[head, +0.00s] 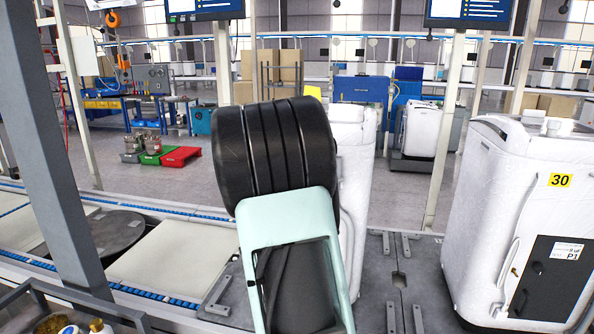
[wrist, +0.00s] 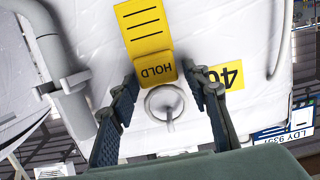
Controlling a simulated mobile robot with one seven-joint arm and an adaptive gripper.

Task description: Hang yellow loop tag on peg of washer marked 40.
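The yellow loop tag (wrist: 152,42) lies in front of the white washer marked 40 in the wrist view. Its HOLD end lies between the fingertips of my gripper (wrist: 163,80). A pale ring (wrist: 165,103) with a short peg-like stem lies just below that end in the picture; whether the stem passes through the loop is unclear. The 40 label (wrist: 227,77) is partly behind the right finger. The fingers stand apart on either side of the tag; firm contact is unclear. In the head view, my arm hides the gripper, the tag and much of that washer (head: 358,150).
A white washer marked 30 (head: 495,215) stands at the right with a dark front panel. In the wrist view, a grey hose (wrist: 62,80) runs down the left. Conveyor lines (head: 180,262) and a dark post (head: 52,130) are at the left in the head view.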

